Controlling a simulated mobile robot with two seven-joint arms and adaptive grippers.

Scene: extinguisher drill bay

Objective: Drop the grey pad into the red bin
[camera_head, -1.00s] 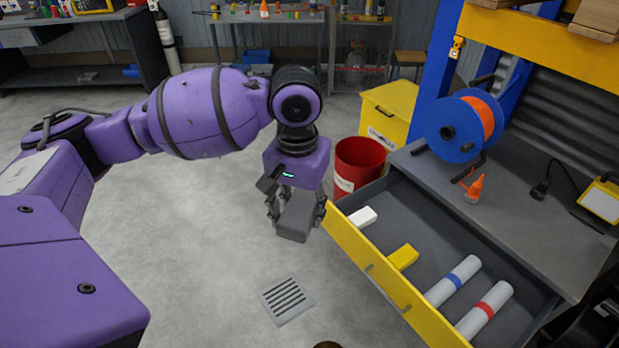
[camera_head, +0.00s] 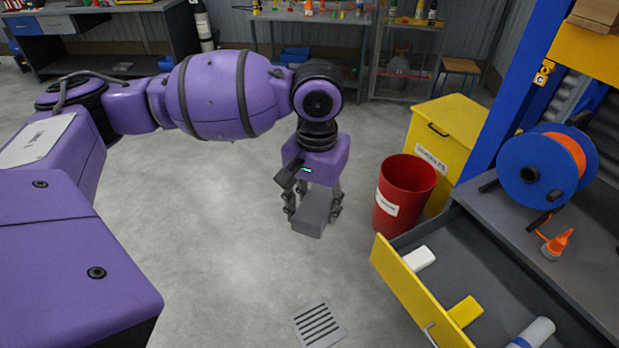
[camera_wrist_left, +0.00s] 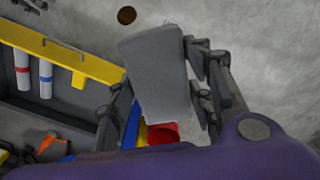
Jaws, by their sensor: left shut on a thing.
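The grey pad (camera_head: 312,212) is a plain block held in my left gripper (camera_head: 313,198), which is shut on it above the open floor. The pad also fills the middle of the left wrist view (camera_wrist_left: 157,72), between the fingers. The red bin (camera_head: 404,192) stands open-topped on the floor to the right of the pad in the head view, with a white label on its side. The bin shows partly in the left wrist view (camera_wrist_left: 163,133), beyond the pad's edge. The pad is apart from the bin. My right gripper is not in view.
A yellow box (camera_head: 447,130) stands behind the bin. A floor grate (camera_head: 318,324) lies in front; the floor leftward is clear.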

